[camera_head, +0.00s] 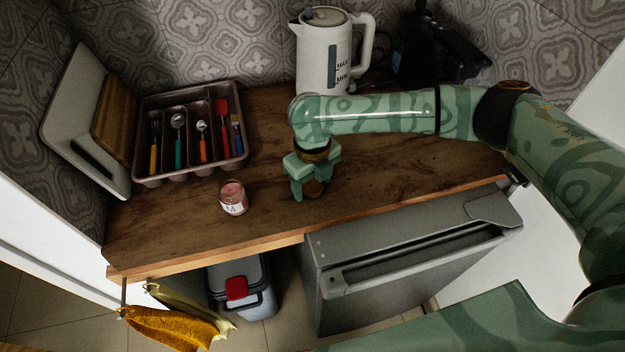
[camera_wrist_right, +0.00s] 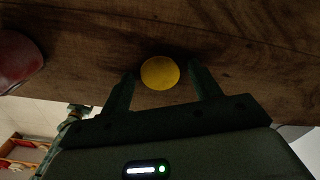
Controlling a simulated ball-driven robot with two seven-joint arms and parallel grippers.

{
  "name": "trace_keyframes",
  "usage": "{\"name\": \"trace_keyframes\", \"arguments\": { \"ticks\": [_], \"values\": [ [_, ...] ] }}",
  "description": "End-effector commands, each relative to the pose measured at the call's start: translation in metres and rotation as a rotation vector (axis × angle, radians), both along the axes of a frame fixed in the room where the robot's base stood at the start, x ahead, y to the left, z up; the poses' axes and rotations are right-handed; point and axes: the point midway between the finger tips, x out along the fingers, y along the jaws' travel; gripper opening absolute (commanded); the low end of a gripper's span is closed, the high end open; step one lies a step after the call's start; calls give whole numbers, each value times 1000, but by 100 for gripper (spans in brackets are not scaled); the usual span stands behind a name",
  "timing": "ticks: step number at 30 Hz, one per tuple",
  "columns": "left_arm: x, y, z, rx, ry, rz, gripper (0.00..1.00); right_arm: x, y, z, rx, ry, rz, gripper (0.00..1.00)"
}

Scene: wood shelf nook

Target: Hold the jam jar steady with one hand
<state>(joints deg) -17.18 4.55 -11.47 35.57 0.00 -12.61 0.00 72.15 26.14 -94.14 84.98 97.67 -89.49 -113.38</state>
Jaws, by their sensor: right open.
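The jam jar (camera_head: 233,198) stands upright on the wooden counter, with a pinkish-red top and a white label. It shows no lid. A reddish round thing, likely the jar, is cut off at the left edge of the right wrist view (camera_wrist_right: 18,60). My right gripper (camera_head: 311,182) points down at the counter, to the right of the jar and apart from it. It is open. A round yellow disc (camera_wrist_right: 160,73), perhaps the jar's lid, shows between its fingertips; in the head view it looks golden brown (camera_head: 314,189). My left gripper is not in view.
A cutlery tray (camera_head: 190,178) with several utensils lies behind the jar. Cutting boards (camera_head: 85,120) lean at the left. A white kettle (camera_head: 314,60) stands behind my right arm.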

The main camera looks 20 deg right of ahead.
Motion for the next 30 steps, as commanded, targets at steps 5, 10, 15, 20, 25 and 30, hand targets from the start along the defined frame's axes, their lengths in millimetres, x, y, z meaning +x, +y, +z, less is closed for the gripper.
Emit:
{"name": "trace_keyframes", "arguments": {
  "ticks": [5, 10, 15, 20, 25, 30],
  "values": [
    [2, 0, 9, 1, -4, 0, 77, 1, 0, 24, 1, -4, 1, 62],
    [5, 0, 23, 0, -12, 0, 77, 1, 0, 67, 1, -6, 1, 62],
    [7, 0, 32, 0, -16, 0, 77, 1, 0, 102, 0, -5, 1, 62],
    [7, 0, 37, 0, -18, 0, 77, 1, 0, 120, 0, -3, 0, 62],
    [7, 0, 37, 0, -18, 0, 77, 1, 0, 123, 0, -1, 0, 62],
    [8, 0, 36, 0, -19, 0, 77, 0, 0, 123, 0, -1, 0, 62]
  ]
}}
